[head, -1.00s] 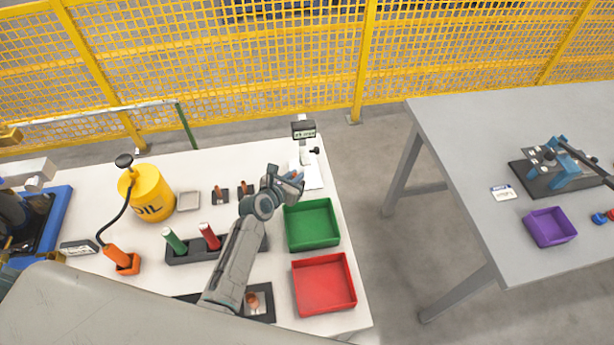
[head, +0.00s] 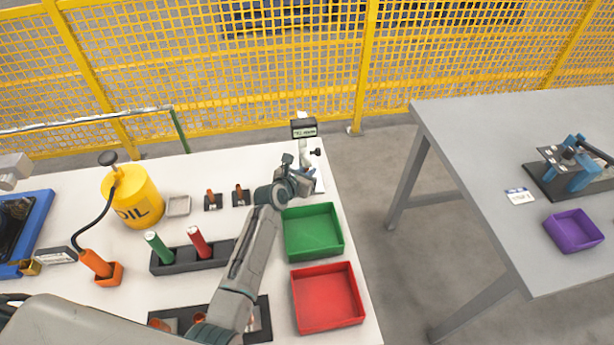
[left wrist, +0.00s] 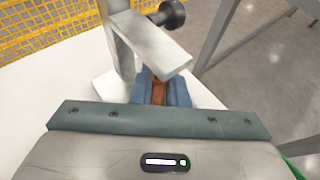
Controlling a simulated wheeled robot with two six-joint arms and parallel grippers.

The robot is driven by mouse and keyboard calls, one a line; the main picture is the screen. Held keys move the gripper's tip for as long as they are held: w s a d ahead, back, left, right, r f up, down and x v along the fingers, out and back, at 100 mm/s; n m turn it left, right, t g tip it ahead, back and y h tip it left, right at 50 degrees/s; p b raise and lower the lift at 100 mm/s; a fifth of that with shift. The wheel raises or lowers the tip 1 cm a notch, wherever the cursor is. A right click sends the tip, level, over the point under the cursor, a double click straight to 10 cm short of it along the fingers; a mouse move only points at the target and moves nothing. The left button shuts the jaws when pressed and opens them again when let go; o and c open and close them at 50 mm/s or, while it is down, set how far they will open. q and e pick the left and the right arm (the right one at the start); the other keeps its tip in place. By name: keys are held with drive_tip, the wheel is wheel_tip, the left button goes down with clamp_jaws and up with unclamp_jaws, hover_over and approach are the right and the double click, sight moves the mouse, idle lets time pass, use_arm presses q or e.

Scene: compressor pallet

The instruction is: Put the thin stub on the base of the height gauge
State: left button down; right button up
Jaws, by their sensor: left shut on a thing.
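The height gauge (head: 304,129) stands at the far right corner of the white table, its dark display facing me. Its white column (left wrist: 116,45), measuring arm (left wrist: 150,46) and pale base (left wrist: 113,87) show in the left wrist view. My left gripper (head: 304,184) is at the gauge, partly covering its lower part. In the left wrist view its blue fingers (left wrist: 160,93) are shut on a copper-coloured stub (left wrist: 159,93), at the base below the measuring arm. The stub's lower end is hidden, so I cannot tell whether it touches the base. My right gripper is not in view.
A green bin (head: 312,232) and a red bin (head: 327,297) stand just in front of the gauge. Two small dark holders with copper pieces (head: 240,194) are left of my gripper. A yellow oil can (head: 132,198) stands farther left.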

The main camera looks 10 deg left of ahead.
use_arm(q)
drive_tip(key=shift+r, duration=0.15)
drive_tip(key=shift+s, duration=0.1)
drive_tip(key=c, duration=1.4)
unclamp_jaws()
drive_tip(key=shift+f, duration=0.25)
drive_tip(key=shift+c, duration=0.2)
drive_tip(key=shift+r, duration=0.15)
drive_tip(key=v, duration=1.2)
